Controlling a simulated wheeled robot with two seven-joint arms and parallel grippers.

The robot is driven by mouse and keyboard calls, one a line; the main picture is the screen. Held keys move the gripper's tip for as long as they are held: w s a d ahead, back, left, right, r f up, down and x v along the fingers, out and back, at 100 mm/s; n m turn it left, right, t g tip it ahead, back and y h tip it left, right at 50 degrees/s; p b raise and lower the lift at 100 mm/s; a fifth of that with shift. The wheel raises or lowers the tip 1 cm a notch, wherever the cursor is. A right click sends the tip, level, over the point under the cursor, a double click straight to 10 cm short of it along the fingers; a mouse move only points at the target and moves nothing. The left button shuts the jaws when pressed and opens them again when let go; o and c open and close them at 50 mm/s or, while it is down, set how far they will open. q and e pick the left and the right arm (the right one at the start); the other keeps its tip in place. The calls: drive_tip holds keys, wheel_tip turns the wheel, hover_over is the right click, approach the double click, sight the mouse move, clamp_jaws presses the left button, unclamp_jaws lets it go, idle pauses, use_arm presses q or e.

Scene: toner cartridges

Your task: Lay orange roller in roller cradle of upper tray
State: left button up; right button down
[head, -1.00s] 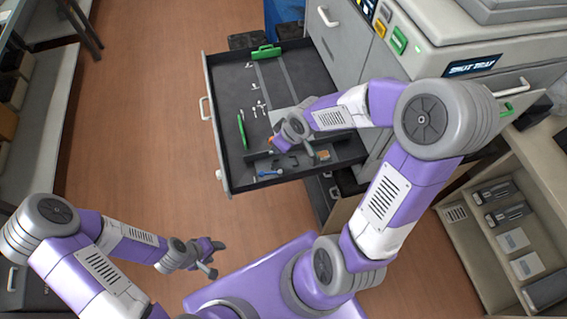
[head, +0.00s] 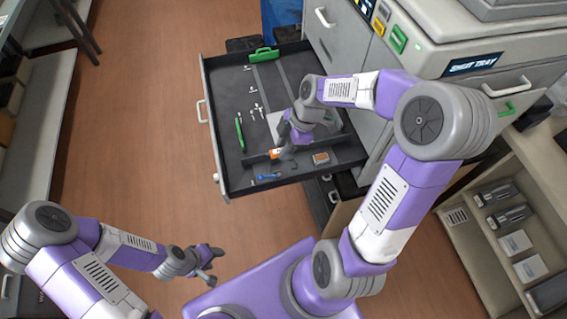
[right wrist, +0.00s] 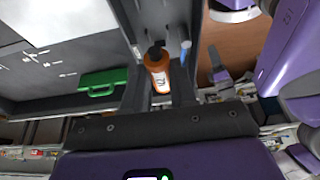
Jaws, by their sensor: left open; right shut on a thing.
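The upper tray (head: 224,172) is an open dark drawer with a pale handle. My right gripper (head: 281,156) is over its front part, shut on the orange roller (head: 274,153). In the right wrist view the orange roller (right wrist: 157,72) shows between the fingers, with a dark tip at its far end. I cannot make out the roller cradle for certain; my gripper covers part of that area. My left gripper (head: 213,262) is open and empty, over the floor left of my base.
In the tray lie a green bar (head: 240,132), a green-handled part (head: 264,55), small pale pieces (head: 257,111), a blue tool (head: 267,177) and a small brownish block (head: 321,158). A low divider crosses the tray's front part. The printer body stands to the right; shelves flank both sides.

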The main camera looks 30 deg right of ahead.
sight(279, 168)
wheel_tip(279, 168, down, 7)
drive_tip(key=shift+f+b, duration=0.2)
drive_tip(key=shift+b, duration=0.75)
drive_tip(key=c, duration=1.2)
unclamp_jaws()
drive_tip(key=shift+r, duration=0.1)
drive_tip(key=p+v, duration=0.3)
drive_tip(key=v, duration=0.9)
